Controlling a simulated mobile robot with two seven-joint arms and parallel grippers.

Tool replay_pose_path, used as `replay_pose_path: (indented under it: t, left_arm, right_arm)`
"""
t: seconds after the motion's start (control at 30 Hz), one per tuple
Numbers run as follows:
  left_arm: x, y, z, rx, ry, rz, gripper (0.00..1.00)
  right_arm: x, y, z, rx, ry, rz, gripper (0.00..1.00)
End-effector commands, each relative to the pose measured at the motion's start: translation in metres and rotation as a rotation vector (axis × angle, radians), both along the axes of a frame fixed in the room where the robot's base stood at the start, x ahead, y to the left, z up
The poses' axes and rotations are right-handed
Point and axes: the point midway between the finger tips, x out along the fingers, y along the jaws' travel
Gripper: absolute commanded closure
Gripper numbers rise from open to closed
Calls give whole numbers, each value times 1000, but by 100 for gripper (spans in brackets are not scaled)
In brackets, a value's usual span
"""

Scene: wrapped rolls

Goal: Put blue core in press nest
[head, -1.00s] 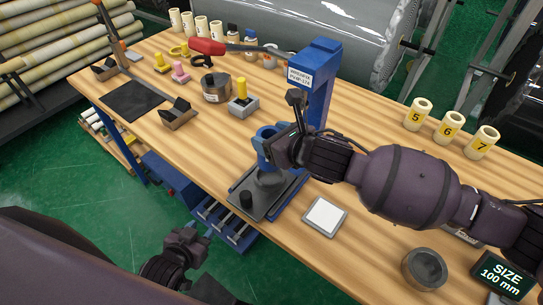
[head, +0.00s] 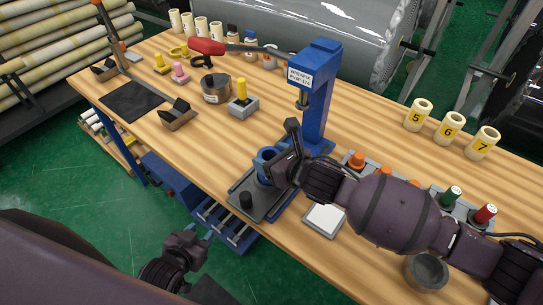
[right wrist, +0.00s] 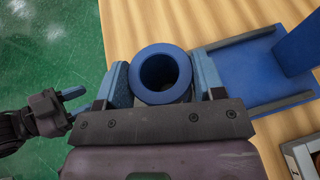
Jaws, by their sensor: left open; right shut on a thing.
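The blue core (head: 264,159), a short hollow ring, is held upright in my right gripper (head: 272,165). In the right wrist view the blue core (right wrist: 140,75) sits between the two blue fingers, its open bore facing the camera. The blue press (head: 319,95) stands behind it with its ram above and behind the core. The core is over the press's dark base plate (head: 240,206). The nest is hidden under the core and gripper, so I cannot tell whether they touch. My left gripper (head: 203,238) is open and empty, off the table's front edge.
A white-topped pad (head: 325,219) and a grey round dish (head: 425,271) lie near my right arm. A rack with orange, green (head: 451,196) and red caps is partly behind that arm. Open wood lies left of the press.

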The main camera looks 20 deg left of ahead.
Motion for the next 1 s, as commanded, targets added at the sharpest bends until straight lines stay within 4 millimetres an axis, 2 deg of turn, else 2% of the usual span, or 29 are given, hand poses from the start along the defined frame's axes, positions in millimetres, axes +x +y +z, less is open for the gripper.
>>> replay_pose_path:
  t: [0.07,0.1,0.23,0.6,0.77,1.0]
  left_arm:
    - [0,0,-1,0,0,0,57]
    - [1,0,0,0,-1,0,57]
    - [1,0,0,0,-3,0,57]
    - [3,-1,3,-1,-6,-1,57]
    - [3,-1,3,0,-6,-1,57]
    - [3,-1,3,0,-6,-1,57]
  right_arm:
    - [0,0,-2,0,-1,0,66]
    - [0,0,-2,-1,0,0,32]
    - [0,0,-2,-1,1,0,12]
    - [0,-2,2,-1,1,0,12]
    - [-8,-16,8,-3,-1,0,12]
    - [-28,-49,24,-3,-2,0,12]
